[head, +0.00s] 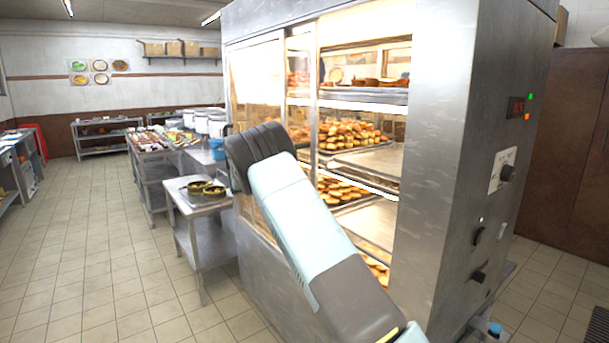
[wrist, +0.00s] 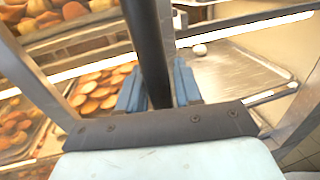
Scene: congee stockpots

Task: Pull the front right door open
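The large steel food cabinet (head: 425,150) fills the middle of the head view, its front lined with glazed doors. A narrow upright metal frame (head: 314,115) stands on the front; I cannot tell how far the right door stands open. In the wrist view a dark upright bar handle (wrist: 147,35) runs down between the two blue fingers of my gripper (wrist: 159,84). The fingers appear to press on both sides of it. In the head view my gripper's dark body (head: 255,150) is in front of the cabinet; its fingertips and the handle are hidden there.
Trays of pastries (head: 350,135) sit on the cabinet's shelves. A low steel table (head: 198,205) with dark pans stands left of the cabinet, close to my gripper. Long counters with food and pots (head: 215,123) lie behind it. The tiled floor (head: 85,250) at left is clear.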

